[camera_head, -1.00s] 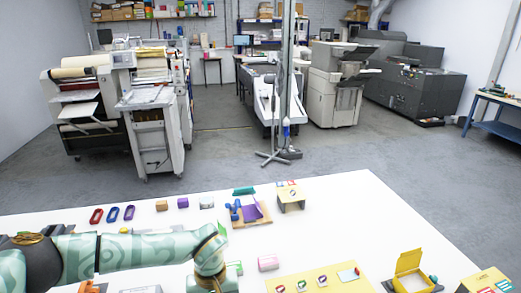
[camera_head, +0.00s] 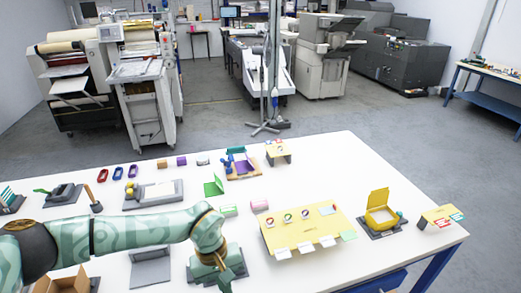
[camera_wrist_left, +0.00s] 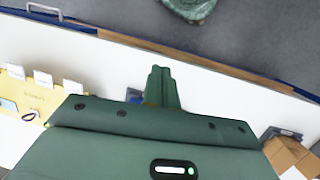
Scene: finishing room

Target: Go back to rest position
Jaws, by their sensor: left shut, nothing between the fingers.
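My left arm comes in from the left over the white table (camera_head: 330,180). My left gripper (camera_head: 226,284) hangs above the front part of the table, pointing down, beside a grey open tray (camera_head: 151,268). In the left wrist view its two green fingers (camera_wrist_left: 161,88) are together with nothing between them. The table edge runs behind the fingers there. My right gripper is in neither view.
A yellow board (camera_head: 305,232) with several round marks lies right of my gripper. A yellow open box (camera_head: 380,208) and a small card stand (camera_head: 441,216) are farther right. A cardboard box (camera_head: 68,281) sits at front left. The table's middle right is mostly clear.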

